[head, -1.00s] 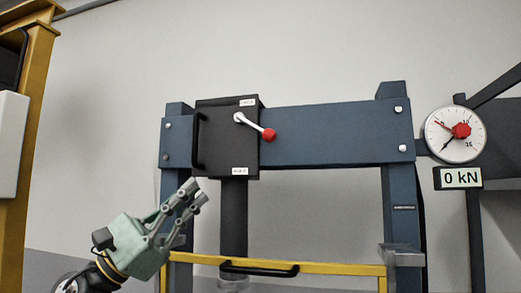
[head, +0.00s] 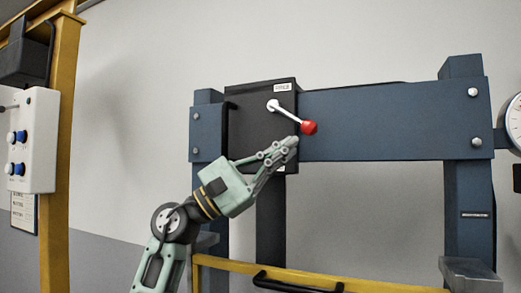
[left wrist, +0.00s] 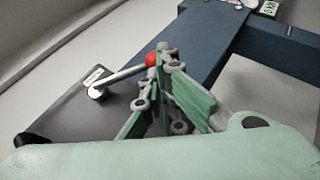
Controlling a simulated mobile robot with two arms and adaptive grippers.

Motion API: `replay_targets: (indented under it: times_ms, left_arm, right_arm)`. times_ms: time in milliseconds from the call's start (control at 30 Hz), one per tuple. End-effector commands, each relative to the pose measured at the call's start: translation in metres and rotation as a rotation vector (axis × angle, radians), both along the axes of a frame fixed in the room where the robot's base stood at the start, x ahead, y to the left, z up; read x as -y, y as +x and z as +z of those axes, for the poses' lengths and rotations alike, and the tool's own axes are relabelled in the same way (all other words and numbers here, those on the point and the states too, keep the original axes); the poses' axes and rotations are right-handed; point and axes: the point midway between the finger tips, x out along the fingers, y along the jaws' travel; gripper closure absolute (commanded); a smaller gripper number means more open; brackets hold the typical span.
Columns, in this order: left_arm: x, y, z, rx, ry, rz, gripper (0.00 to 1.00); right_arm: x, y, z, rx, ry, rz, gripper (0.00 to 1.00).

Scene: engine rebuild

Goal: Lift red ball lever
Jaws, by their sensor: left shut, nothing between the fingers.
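The lever is a thin light rod (head: 289,114) with a red ball (head: 309,127) at its end. It pivots on the black box (head: 262,134) of the blue press and slopes down to the right. My left gripper (head: 291,143) is shut and empty, its fingertips just below and left of the red ball in the head view. In the left wrist view the red ball (left wrist: 152,59) shows right beside the fingertips (left wrist: 165,55), partly hidden by them. I cannot tell whether they touch. My right gripper is not in view.
The blue press beam (head: 375,120) runs behind the ball to a right post (head: 466,190). A yellow rail (head: 230,265) with a black handle (head: 297,284) crosses below. A yellow frame with a white button panel (head: 33,140) stands at the left. The space under the beam is open.

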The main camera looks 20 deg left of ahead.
Motion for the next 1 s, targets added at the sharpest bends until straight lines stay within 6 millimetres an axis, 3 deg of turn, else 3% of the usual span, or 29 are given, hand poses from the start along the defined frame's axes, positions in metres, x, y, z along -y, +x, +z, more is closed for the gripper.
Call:
replay_targets:
  times_ms: [67, 167, 567, 1000]
  left_arm:
    - [0.008, 0.004, 0.010, 0.000, -0.001, -0.003, 1.00]
    - [0.013, 0.008, 0.013, -0.001, -0.001, -0.001, 1.00]
    - [0.017, 0.010, 0.013, -0.001, 0.000, -0.001, 1.00]
    - [0.037, 0.010, 0.029, -0.002, 0.001, 0.000, 1.00]
  right_arm:
    - [-0.001, 0.015, 0.013, 0.024, 0.003, 0.000, 0.55]
    - [-0.001, 0.019, 0.017, 0.029, 0.003, 0.000, 0.55]
    - [-0.001, -0.011, 0.015, -0.017, 0.000, 0.000, 0.55]
    - [-0.006, 0.000, 0.009, 0.000, 0.007, -0.001, 0.55]
